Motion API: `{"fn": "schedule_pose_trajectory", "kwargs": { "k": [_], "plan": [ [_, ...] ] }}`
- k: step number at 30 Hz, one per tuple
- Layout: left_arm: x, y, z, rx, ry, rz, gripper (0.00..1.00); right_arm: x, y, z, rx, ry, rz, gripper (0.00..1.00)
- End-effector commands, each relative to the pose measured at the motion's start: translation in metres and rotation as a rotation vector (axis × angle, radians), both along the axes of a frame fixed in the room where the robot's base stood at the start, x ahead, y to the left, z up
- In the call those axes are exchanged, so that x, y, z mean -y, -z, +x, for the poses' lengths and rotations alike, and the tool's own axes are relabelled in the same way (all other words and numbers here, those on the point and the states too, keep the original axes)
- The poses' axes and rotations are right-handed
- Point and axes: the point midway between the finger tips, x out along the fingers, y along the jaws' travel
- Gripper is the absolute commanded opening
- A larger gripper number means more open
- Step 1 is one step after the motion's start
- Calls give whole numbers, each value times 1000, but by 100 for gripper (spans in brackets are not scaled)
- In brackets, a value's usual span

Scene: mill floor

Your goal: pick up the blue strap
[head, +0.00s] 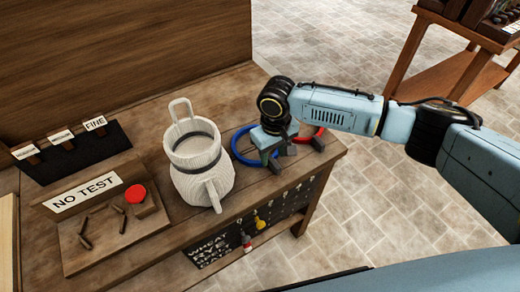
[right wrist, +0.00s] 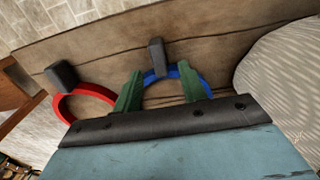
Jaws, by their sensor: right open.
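The blue strap (head: 239,152) is a ring lying on the wooden table, right of the white jug. In the right wrist view the blue strap (right wrist: 173,72) shows as an arc with a dark block at its top, and my green fingers hide parts of it. My right gripper (head: 270,150) is over the strap, pointing down. In the right wrist view my right gripper (right wrist: 158,90) is open, its two fingers apart on either side of the arc. I cannot tell whether they touch it. My left gripper is not in view.
A red strap (head: 316,135) with a dark block lies just right of the blue one, close to my gripper. A white ribbed jug (head: 203,165) stands to the left. The wooden table (head: 260,207) ends shortly beyond the red strap.

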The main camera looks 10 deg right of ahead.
Motion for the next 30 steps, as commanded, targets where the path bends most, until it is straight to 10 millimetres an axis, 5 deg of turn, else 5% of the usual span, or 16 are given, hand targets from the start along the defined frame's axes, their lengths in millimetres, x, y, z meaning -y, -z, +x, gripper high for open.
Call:
{"fn": "schedule_pose_trajectory", "kwargs": {
  "k": [4,12,22,30],
  "plan": [
    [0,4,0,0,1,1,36,-1,17,0,0,-1,0,42],
    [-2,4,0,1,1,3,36,-1,19,0,1,-1,0,42],
    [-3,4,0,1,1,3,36,-1,18,0,1,-1,0,0],
    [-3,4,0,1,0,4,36,-1,18,0,1,-1,0,0]
  ]
}}
